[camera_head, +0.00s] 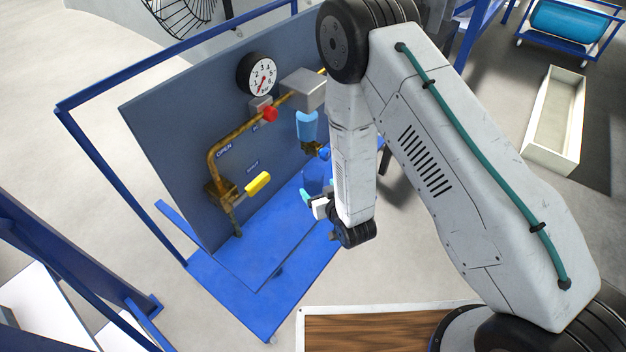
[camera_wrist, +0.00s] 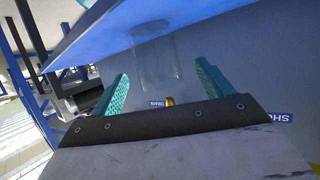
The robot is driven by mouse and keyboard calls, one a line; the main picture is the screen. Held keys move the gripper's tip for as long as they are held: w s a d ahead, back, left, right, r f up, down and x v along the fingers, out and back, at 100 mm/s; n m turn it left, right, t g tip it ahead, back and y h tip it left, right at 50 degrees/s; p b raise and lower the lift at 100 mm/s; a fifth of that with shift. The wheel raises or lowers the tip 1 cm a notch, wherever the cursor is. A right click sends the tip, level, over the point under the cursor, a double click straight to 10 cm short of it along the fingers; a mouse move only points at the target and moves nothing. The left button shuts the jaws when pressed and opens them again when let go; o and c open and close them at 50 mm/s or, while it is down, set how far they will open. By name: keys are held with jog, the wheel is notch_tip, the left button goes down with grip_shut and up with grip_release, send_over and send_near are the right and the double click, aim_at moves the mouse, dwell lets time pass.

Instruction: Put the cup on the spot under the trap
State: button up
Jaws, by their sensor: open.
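A clear, blue-tinted cup (camera_head: 315,177) stands on the blue base plate, below the drain cock of the trap (camera_head: 307,126), a pale blue bowl on the brass pipe. The cup also shows in the wrist view (camera_wrist: 156,58), where the picture is turned over and its foot meets the blue plate at the top. My gripper (camera_head: 317,194) is low, close to the cup, with teal fingers apart. In the wrist view the cup lies between the two finger lines, with a gap on each side. The spot cannot be made out.
A grey-blue panel (camera_head: 165,120) stands behind, with a gauge (camera_head: 262,76), a red knob (camera_head: 270,114) and a yellow valve handle (camera_head: 258,184). The blue base plate (camera_head: 225,290) is clear towards the front left. A blue frame surrounds the panel.

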aim_at(309, 176)
jog(key=x, duration=0.7)
jog(key=shift+w+d, duration=0.2)
jog(key=c, duration=1.1)
jog(key=shift+c, duration=0.2)
